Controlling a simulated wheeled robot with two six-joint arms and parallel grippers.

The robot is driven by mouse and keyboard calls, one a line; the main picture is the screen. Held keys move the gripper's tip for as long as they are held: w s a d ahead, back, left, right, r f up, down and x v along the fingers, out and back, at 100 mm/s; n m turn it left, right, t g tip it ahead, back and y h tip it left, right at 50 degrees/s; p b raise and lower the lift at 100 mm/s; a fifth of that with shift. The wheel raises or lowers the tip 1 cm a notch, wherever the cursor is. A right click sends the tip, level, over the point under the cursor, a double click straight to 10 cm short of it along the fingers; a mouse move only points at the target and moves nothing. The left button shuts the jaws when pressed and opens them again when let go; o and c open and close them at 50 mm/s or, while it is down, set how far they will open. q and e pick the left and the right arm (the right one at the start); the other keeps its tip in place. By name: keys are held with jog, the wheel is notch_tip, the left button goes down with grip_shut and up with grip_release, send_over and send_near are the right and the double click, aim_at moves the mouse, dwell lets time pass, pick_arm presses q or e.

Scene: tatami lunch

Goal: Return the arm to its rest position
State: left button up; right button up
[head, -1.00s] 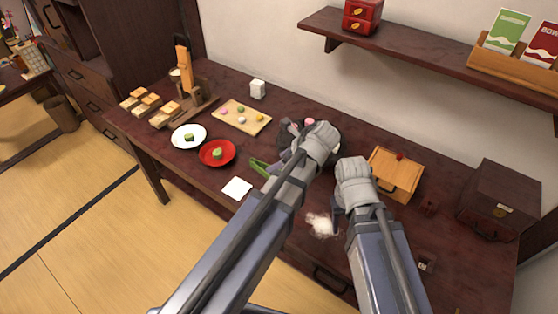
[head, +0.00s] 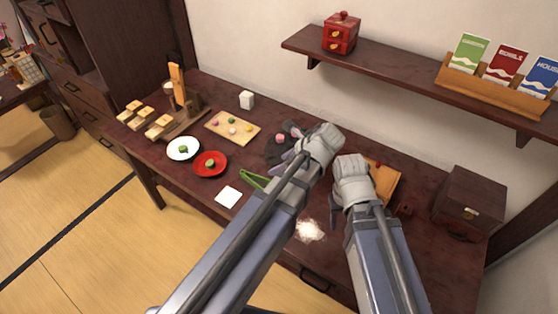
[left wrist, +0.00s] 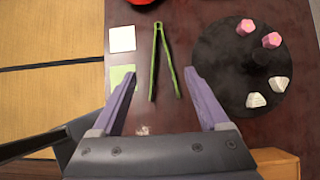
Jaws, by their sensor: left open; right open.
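My left arm reaches over the table in the head view, and its gripper (head: 290,163) hangs above the area by the dark round plate (head: 277,152). In the left wrist view my left gripper (left wrist: 160,73) is open with nothing between its purple fingers. Green tongs (left wrist: 154,60) lie on the table below it, apart from the fingers. The dark plate (left wrist: 220,60) beside them holds pink and whitish pieces. My right gripper (head: 335,212) is largely hidden by its own wrist in the head view; it hangs open, left of the wooden box (head: 385,187).
A white plate (head: 172,154), a red plate (head: 199,170) and a board of sweets (head: 215,133) stand left on the table. A white square (head: 228,197) lies near the front edge. A pale fluffy patch (head: 310,230) lies between my arms. A wall shelf (head: 400,75) runs behind.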

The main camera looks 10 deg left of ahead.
pick_arm(q)
jog(key=shift+p+v, duration=0.35)
jog(key=shift+v, duration=0.65)
pick_arm(e)
jog(key=shift+s+d+r, duration=0.15)
jog(key=shift+d+r, duration=0.25)
jog(key=shift+r, duration=0.4)
pick_arm(q)
jog(key=s+a+f+n+g+h, duration=0.15)
jog(key=s+n+h, duration=0.25)
jog(key=n, duration=0.7)
jog(key=s+a+f+n+h, duration=0.1)
jog(key=s+f+n+h, duration=0.2)
jog(key=n, duration=0.8)
jog(key=s+d+m+g+y, duration=0.1)
jog(key=s+d+m, duration=0.3)
jog(key=d, duration=0.6)
jog(key=shift+s+d, duration=0.4)
jog(key=shift+s, duration=0.6)
jog(key=shift+r, duration=0.1)
